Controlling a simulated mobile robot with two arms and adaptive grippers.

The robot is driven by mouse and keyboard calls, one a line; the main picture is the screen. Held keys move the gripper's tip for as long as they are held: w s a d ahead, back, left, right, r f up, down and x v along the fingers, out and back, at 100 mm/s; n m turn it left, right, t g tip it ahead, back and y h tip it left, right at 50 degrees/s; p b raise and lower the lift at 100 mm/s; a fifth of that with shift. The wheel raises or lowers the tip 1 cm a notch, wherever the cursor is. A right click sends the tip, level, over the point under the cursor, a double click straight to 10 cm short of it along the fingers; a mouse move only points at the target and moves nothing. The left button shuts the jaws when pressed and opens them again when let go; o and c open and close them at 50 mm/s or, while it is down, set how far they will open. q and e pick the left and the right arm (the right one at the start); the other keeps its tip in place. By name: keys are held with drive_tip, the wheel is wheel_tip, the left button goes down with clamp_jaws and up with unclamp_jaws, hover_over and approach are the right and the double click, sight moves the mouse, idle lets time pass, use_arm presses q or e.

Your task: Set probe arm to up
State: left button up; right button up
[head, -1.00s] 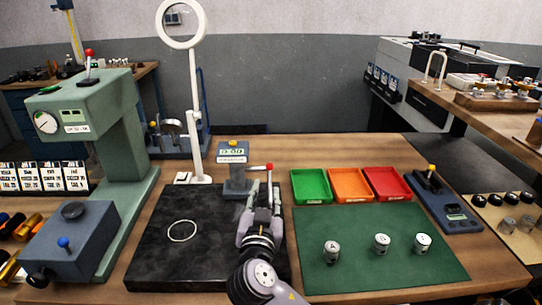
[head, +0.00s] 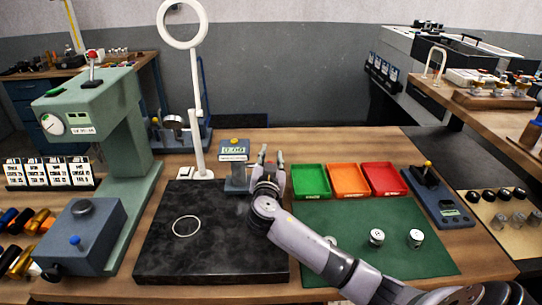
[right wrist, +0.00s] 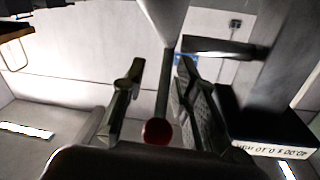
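The probe gauge (head: 234,152), a grey block with a lit display on a post, stands at the back of the black granite plate (head: 165,235). My right gripper (head: 268,158) is just right of it and covers its lever in the head view. In the right wrist view, the lever's red ball knob (right wrist: 157,132) sits near the palm, between the two fingers of my right gripper (right wrist: 157,82). The fingers stand apart, with a gap visible beside the lever's rod. The lever's present tilt is hard to tell. My left gripper is not in view.
A white ring magnifier (head: 194,90) stands behind the plate, left of the gauge. Green (head: 311,181), orange (head: 349,180) and red (head: 384,179) trays lie to the right. Metal cylinders stand on the green mat (head: 400,262), partly behind my arm. A green press (head: 120,130) stands left.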

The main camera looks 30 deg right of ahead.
drive_tip(key=shift+c, duration=0.4)
clamp_jaws()
idle(0.5)
